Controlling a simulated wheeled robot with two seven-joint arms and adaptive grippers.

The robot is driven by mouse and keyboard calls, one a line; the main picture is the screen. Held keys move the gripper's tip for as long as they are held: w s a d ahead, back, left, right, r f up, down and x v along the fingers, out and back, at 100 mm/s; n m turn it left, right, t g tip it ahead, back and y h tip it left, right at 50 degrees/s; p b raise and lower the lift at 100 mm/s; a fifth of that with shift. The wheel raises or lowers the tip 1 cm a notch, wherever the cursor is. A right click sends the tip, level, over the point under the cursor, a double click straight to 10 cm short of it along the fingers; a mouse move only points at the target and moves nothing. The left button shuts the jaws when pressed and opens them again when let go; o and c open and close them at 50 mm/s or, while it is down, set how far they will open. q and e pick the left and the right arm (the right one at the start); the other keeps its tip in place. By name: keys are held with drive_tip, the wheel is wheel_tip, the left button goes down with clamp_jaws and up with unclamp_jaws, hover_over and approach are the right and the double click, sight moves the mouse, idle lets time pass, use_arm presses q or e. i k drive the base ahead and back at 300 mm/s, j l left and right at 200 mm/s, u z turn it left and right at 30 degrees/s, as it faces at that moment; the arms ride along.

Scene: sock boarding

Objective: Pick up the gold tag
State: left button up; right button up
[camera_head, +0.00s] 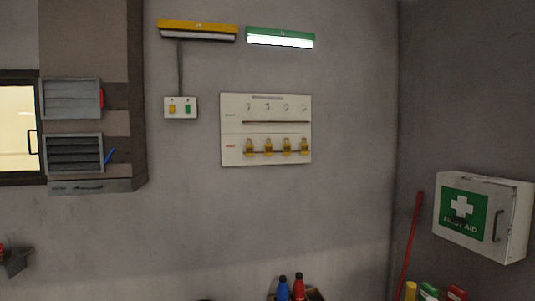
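Several gold tags hang side by side in the lower row of a white wall board (233,120). They are a left one (249,148), two in the middle (269,147) (287,147) and a right one (304,146). They are small and look alike, so I cannot tell one from another. The upper row of the board has small hooks or marks with no gold tag on them. I can make out neither of my grippers in this view.
A switch box (180,107) is left of the board, below a yellow lamp (197,30) and a lit green lamp (280,38). Grey trays (73,98) hang at left. A first aid box (465,215) is at right. Bottles (298,288) stand below. A dark shape (14,262) at lower left is unclear.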

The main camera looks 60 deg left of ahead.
sight(286, 147)
drive_tip(key=i+l+u, duration=0.1)
drive_tip(key=i+u, duration=0.3)
drive_tip(key=i+l+u, duration=0.15)
drive_tip(key=u, duration=0.25)
